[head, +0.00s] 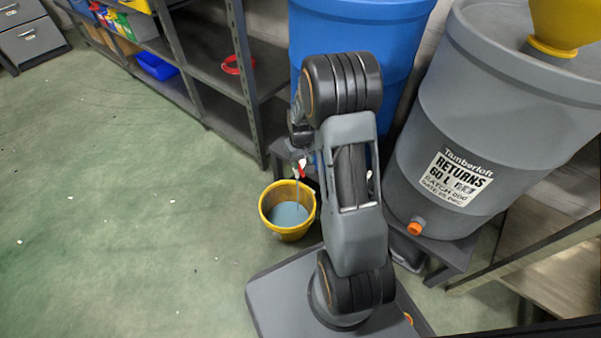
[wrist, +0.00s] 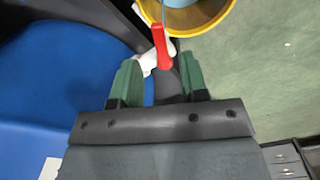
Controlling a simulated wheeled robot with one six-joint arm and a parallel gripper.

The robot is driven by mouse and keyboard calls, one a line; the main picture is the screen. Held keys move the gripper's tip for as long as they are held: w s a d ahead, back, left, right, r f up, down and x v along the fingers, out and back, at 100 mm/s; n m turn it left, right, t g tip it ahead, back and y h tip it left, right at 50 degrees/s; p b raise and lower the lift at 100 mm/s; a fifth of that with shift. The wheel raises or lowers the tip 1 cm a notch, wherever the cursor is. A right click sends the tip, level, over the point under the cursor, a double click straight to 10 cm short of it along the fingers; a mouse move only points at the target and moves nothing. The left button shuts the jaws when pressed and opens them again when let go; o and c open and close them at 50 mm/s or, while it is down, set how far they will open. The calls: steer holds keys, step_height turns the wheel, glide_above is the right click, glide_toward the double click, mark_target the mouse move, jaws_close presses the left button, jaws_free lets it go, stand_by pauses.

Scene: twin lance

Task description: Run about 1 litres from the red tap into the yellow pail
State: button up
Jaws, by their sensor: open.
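The yellow pail (head: 288,234) stands on the floor below the red tap (head: 301,170), with grey-blue liquid (head: 288,214) in it. A thin stream (head: 297,195) runs from the tap down into the pail. In the wrist view the tap's red lever (wrist: 161,46) and white body lie just ahead of my gripper (wrist: 159,80). Its green fingers are apart, one on each side of the lever's near end, with no clear grip on it. The pail's rim (wrist: 222,22) shows at the top there. In the head view my arm hides most of the gripper.
A blue drum (head: 360,30) stands behind my arm and fills the left of the wrist view (wrist: 60,90). A grey returns drum (head: 425,120) with an orange outlet (head: 414,229) stands right, on a low stand. Shelving (head: 215,70) lines the back. Green floor at left is clear.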

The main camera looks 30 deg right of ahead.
mark_target(301, 171)
steer(key=shift+f+b, duration=0.75)
steer(key=shift+f, duration=1.45)
jaws_close()
